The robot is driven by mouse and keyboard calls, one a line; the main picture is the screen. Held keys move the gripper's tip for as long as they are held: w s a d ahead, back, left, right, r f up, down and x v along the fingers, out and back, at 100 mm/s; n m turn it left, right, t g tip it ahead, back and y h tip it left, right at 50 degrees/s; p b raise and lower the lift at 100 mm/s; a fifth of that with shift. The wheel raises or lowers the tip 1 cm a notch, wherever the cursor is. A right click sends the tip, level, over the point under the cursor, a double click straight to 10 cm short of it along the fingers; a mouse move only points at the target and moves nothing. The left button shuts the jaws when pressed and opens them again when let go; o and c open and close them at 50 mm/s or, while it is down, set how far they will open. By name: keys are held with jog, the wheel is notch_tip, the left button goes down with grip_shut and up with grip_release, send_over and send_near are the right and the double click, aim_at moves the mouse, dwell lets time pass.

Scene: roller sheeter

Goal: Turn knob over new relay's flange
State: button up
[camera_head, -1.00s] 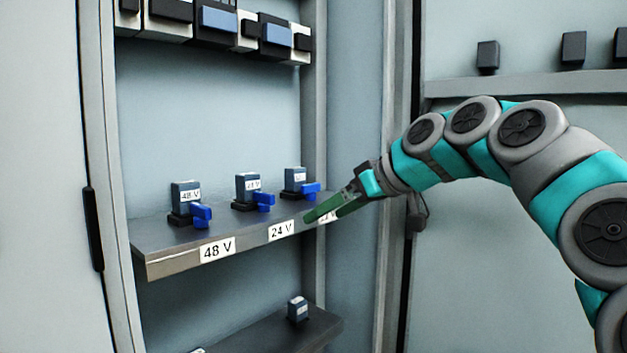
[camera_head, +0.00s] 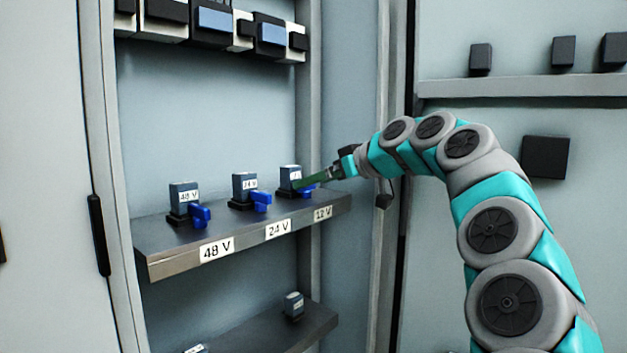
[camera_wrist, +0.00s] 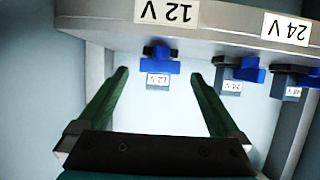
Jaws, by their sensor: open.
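The dark blue 12 V relay (camera_head: 290,175) stands in its black base on the shelf's right end. Its blue knob (camera_head: 309,188) is beside it in the head view, partly behind my green finger. In the upside-down wrist view, the relay's label (camera_wrist: 158,81) and the blue knob (camera_wrist: 160,67), lying crosswise, show between my fingers. My gripper (camera_wrist: 158,75) is open, one fingertip on each side, with visible gaps; contact cannot be told. I cannot tell which relay is the new one.
The 24 V relay (camera_head: 244,183) and 48 V relay (camera_head: 183,192), each with a blue knob, stand further left on the labelled shelf (camera_head: 165,264). Another relay (camera_head: 293,305) sits on the lower shelf. The cabinet's right post is close to my arm.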

jog(key=shift+x, duration=0.8)
jog(key=shift+c, duration=0.2)
jog(key=c, duration=1.3)
